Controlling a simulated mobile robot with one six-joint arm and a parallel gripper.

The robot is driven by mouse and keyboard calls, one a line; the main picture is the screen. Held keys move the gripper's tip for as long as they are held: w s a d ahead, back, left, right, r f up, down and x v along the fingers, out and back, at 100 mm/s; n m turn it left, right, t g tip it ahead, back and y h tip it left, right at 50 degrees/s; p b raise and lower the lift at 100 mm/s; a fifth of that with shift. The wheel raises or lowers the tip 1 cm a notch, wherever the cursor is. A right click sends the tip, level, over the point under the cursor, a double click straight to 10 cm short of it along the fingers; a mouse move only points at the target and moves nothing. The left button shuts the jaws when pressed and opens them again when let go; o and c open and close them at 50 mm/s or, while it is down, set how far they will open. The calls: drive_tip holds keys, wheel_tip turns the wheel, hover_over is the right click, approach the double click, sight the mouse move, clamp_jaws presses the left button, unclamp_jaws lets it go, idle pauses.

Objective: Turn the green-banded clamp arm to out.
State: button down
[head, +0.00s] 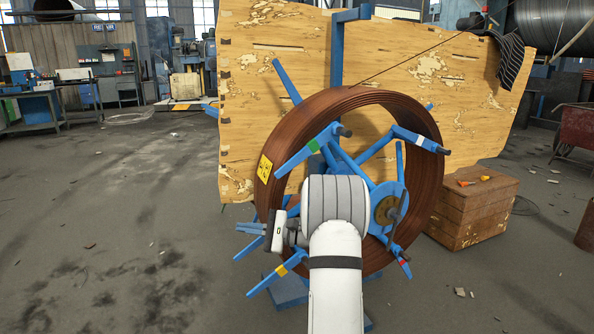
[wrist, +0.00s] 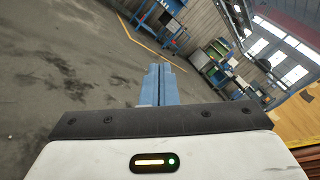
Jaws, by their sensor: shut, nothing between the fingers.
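The green-banded clamp arm (head: 298,158) is a blue bar at the upper left of the reel. It lies slantwise across the front of the brown pipe coil (head: 265,205), its lower left end reaching past the coil's inner side. Its green band (head: 314,145) is near a dark knob at its upper right end. My gripper (head: 240,228) is left of the coil, below the green-banded arm and apart from it, pointing left. In the wrist view its blue fingers (wrist: 160,72) are together and empty. My white arm hides part of the reel's middle.
Other blue clamp arms carry a yellow band (head: 282,270), a white band (head: 419,141) and a red band (head: 404,262). A wooden crate (head: 475,210) stands right of the reel. A wooden panel (head: 245,120) stands behind.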

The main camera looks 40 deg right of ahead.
sight(309, 151)
drive_tip(key=s+d+m+t+h+p, duration=0.15)
drive_tip(key=d+m+t+h, duration=0.35)
drive_tip(key=d, duration=0.8)
drive_tip(key=s+d+m+t+h, duration=0.25)
drive_tip(key=d+t, duration=0.45)
drive_tip(key=d, duration=0.6)
drive_tip(key=s+r+b+x, duration=0.1)
drive_tip(key=b+x, duration=0.2)
drive_tip(key=x, duration=0.9)
drive_tip(key=shift+w+a+r+m+h, duration=0.25)
drive_tip(key=shift+w+a+m+h, duration=0.1)
drive_tip(key=shift+a, duration=0.15)
